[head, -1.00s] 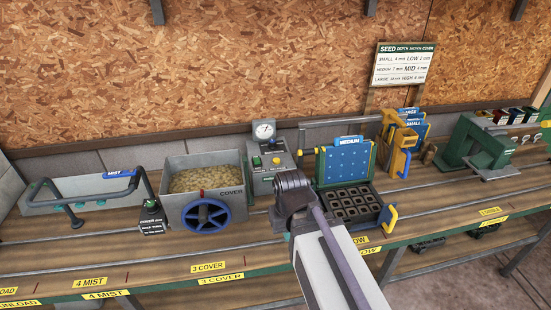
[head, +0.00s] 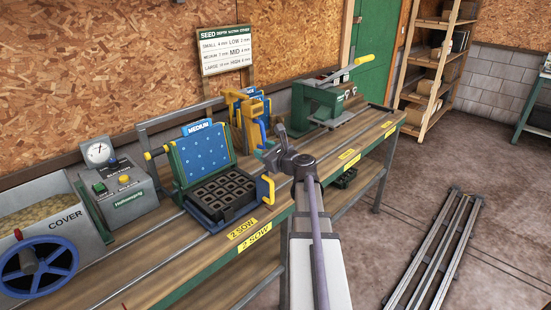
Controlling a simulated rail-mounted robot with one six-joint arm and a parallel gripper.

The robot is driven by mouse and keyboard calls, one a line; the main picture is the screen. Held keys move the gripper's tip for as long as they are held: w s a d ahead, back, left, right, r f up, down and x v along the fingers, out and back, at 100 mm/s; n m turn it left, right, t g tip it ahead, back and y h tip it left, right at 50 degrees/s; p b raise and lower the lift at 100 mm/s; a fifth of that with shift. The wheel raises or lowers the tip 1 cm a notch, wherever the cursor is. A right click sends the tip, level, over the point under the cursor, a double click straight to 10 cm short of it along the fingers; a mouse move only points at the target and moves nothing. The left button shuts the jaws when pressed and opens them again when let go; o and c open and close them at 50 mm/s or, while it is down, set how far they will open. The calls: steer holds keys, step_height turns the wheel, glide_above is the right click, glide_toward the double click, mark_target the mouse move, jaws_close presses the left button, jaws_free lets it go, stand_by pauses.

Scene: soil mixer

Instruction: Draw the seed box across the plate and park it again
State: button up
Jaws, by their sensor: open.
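The blue dotted plate (head: 207,157), labelled MEDIUM, stands tilted up behind a black cell tray (head: 222,195) at the sow station. I cannot make out a separate seed box with certainty; a green and yellow frame borders the plate, with a yellow knob (head: 148,155) at its left. A yellow handle (head: 266,188) stands at the tray's right side. My gripper (head: 262,151) is to the right of the plate, apart from it, in front of the yellow rack. Its fingers are small and partly hidden by my wrist; it holds nothing that I can see.
A rack of yellow and blue plates (head: 247,108) stands behind my gripper. A green press (head: 328,100) is further right. A control box with a gauge (head: 122,188) and the cover hopper (head: 50,228) are at left. The bench front by the SOW labels is clear.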

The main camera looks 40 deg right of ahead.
mark_target(264, 135)
steer(key=s+d+m+h, duration=0.2)
steer(key=d+m, duration=0.2)
steer(key=d, duration=0.2)
steer(key=shift+t, duration=0.5)
steer(key=w, duration=1)
steer(key=shift+w+d+r, duration=0.2)
steer(key=shift+w+d, duration=0.1)
steer(key=shift+w, duration=0.1)
steer(key=shift+c, duration=0.2)
jaws_close()
